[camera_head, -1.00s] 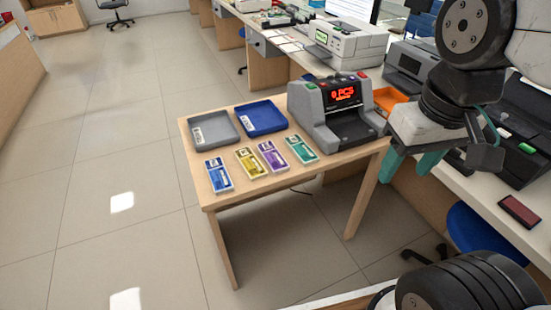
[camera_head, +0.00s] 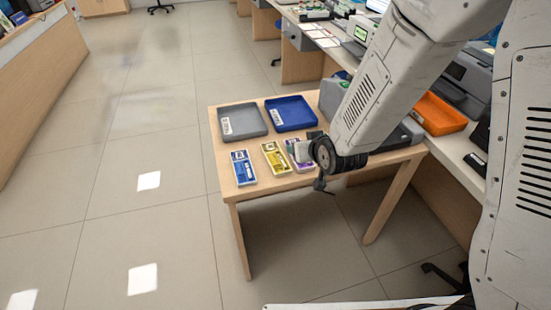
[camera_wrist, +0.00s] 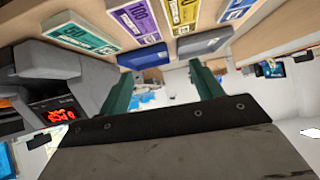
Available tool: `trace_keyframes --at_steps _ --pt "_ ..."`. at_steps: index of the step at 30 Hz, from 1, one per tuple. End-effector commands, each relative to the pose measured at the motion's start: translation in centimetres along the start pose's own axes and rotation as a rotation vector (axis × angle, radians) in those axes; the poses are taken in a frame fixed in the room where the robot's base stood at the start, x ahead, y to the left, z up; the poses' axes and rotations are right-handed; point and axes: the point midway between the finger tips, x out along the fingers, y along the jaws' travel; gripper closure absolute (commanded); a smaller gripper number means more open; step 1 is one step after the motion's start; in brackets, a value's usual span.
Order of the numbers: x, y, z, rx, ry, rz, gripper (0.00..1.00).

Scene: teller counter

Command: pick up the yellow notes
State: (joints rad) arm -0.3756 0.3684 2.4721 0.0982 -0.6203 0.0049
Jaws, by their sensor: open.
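The yellow notes (camera_head: 276,158) lie flat on the small wooden table, between the blue notes (camera_head: 243,167) on the left and the purple notes (camera_head: 297,152) on the right. The yellow notes also show at the top of the wrist view (camera_wrist: 184,14), beside the purple notes (camera_wrist: 136,22). My gripper (camera_wrist: 163,88) is open, with two green fingers apart and nothing between them.
A grey tray (camera_head: 256,132) and a blue tray (camera_head: 290,127) stand behind the notes. Teal notes (camera_wrist: 72,38) show in the wrist view. A counting machine with a red display (camera_wrist: 58,112) stands close by. An orange tray (camera_head: 440,113) is on the counter at right.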

Motion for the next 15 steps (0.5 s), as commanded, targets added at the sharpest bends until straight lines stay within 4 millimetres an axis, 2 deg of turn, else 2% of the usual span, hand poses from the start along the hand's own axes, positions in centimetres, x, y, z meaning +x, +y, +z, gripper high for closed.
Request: trace_keyframes --at_steps 1,6,11,15 --pt "1.5 -1.0 1.5 -0.014 0.027 -0.01 0.35" --pt "4.2 -3.3 4.2 -0.047 0.159 -0.035 0.35" --pt "5.0 -4.4 5.7 -0.064 0.231 -0.049 0.35" --pt "5.8 -4.7 5.9 -0.068 0.256 -0.052 0.35"
